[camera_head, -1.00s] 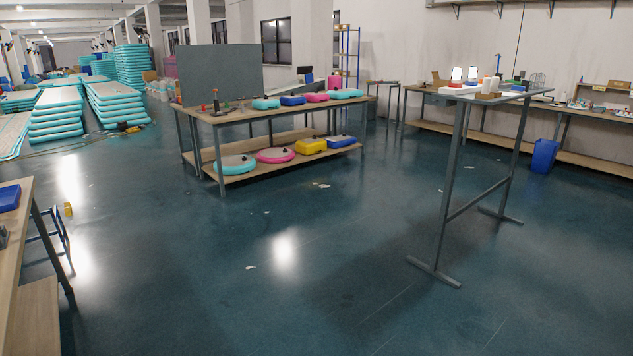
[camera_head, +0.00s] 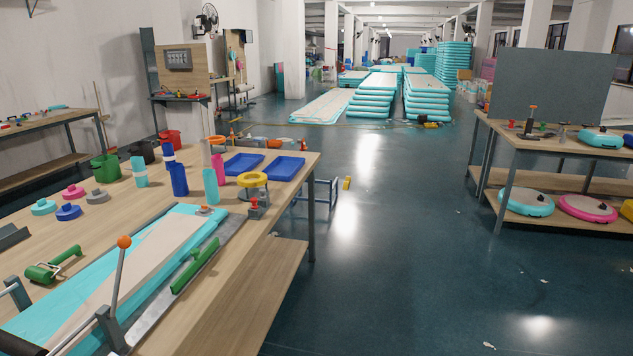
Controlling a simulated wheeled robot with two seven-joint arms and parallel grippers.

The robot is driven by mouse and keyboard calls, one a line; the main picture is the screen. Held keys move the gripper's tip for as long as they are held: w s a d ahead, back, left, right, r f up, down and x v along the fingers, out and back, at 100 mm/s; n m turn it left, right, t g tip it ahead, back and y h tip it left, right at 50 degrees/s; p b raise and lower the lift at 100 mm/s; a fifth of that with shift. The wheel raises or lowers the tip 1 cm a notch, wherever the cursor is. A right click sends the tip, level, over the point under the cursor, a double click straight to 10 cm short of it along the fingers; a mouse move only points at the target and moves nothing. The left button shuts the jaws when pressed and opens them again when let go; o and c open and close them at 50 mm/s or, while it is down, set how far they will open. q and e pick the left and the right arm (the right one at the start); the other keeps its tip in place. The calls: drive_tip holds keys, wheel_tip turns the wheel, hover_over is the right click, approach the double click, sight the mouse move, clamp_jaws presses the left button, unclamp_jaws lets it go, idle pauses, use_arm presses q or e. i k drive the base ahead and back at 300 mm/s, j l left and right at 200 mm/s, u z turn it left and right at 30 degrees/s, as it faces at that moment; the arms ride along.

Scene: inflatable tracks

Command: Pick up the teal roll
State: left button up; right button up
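Two upright teal rolls stand on the wooden workbench at left. One teal roll (camera_head: 211,187) is beside a pink roll (camera_head: 218,168), near the blue trays. The other teal roll (camera_head: 139,172) stands farther left, near a green bucket (camera_head: 106,168), and has a pale band near its top. A dark blue roll (camera_head: 179,180) stands between them, with another blue roll (camera_head: 168,154) behind it. Neither of my grippers is in view.
The workbench (camera_head: 300,180) also holds a teal board (camera_head: 40,325) in a lever press, blue trays (camera_head: 285,168), a yellow ring (camera_head: 252,180) and a red bucket (camera_head: 170,138). Open floor (camera_head: 400,240) lies right of it, before a second bench (camera_head: 545,150).

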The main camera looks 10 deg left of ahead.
sight(208, 175)
drive_tip(key=i+l+u, duration=0.1)
drive_tip(key=i+u, duration=0.3)
drive_tip(key=i+l+u, duration=0.15)
drive_tip(key=u, duration=0.3)
drive_tip(key=i+l+u, duration=0.25)
drive_tip(key=u, duration=0.15)
drive_tip(key=i+l+u, duration=0.15)
drive_tip(key=l+u, duration=0.3)
drive_tip(key=i+l+u, duration=0.15)
drive_tip(key=u, duration=0.25)
drive_tip(key=l, duration=0.1)
